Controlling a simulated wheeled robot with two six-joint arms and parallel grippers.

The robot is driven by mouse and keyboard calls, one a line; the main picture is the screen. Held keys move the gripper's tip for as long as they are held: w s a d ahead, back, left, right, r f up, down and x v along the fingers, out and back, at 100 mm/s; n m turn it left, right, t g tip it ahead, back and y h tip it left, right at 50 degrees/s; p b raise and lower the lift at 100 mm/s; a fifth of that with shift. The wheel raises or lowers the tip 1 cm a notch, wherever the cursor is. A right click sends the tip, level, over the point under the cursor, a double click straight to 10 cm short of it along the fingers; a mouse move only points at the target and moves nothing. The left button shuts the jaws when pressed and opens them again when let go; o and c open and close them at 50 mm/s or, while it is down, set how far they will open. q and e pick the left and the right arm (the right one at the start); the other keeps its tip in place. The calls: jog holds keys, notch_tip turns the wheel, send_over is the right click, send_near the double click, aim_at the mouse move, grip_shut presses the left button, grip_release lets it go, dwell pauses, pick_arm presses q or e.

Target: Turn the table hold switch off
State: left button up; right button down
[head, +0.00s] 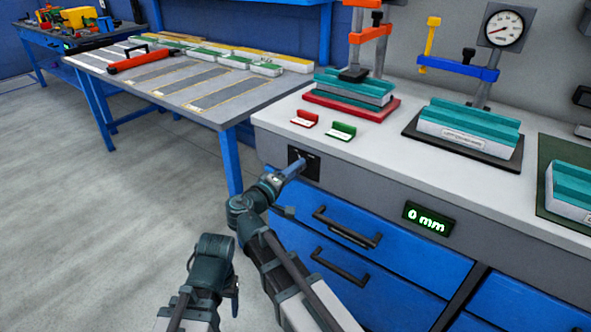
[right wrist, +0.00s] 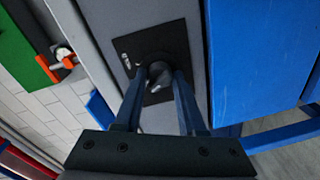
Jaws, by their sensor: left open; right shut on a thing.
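In the right wrist view the plate (right wrist: 172,40) carries a dark round knob (right wrist: 159,82) and small pale marks too small to read. My right gripper (head: 298,166) is at the plate, its two blue fingers (right wrist: 158,85) on either side of the knob and shut on it. The head view hides the knob behind the fingers. My left gripper (head: 213,250) is low and to the left, open, away from the bench; its fingers are hard to make out.
Drawer handles (head: 346,227) stick out below the switch. A green display (head: 426,218) reads 0 mm. Red (head: 305,118) and green (head: 342,131) pieces lie on the bench top, with presses behind. A second table (head: 150,83) stands at the left. The floor (head: 100,200) there is clear.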

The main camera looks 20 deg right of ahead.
pick_arm(q)
jog(key=shift+r, duration=0.1)
pick_arm(e)
jog(key=shift+n, duration=0.8)
jog(key=c, duration=0.5)
grip_release()
